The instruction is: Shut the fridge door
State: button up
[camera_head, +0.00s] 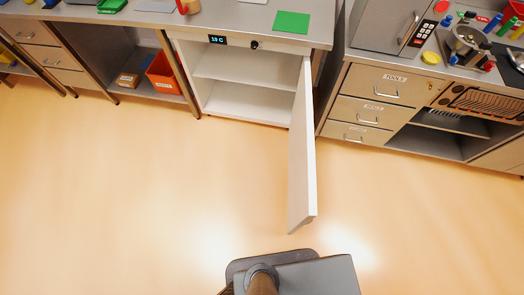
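The white fridge (248,66) stands under the counter at the back, with two pale shelf levels showing inside and a small display (217,39) on its front edge. Its door (301,155) is wide open. It is hinged on the right and juts out toward me, roughly square to the fridge front. I see the door almost edge-on, so its handle is not clear. My gripper is not in view. Only dark grey and brown parts of my own body show at the bottom, just below the door's free end.
Drawers (372,110) labelled "TOOLS" stand right of the fridge. An orange bin (165,73) and a cardboard box (127,80) sit on a low shelf at left. A green sheet (291,22) lies on the counter. The floor is clear on both sides of the door.

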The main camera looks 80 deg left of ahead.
aim_at(302, 195)
jog(key=u, duration=0.45)
jog(key=i, duration=1.7)
jog(key=u, duration=1.1)
jog(key=k, duration=0.9)
jog(key=u, duration=2.2)
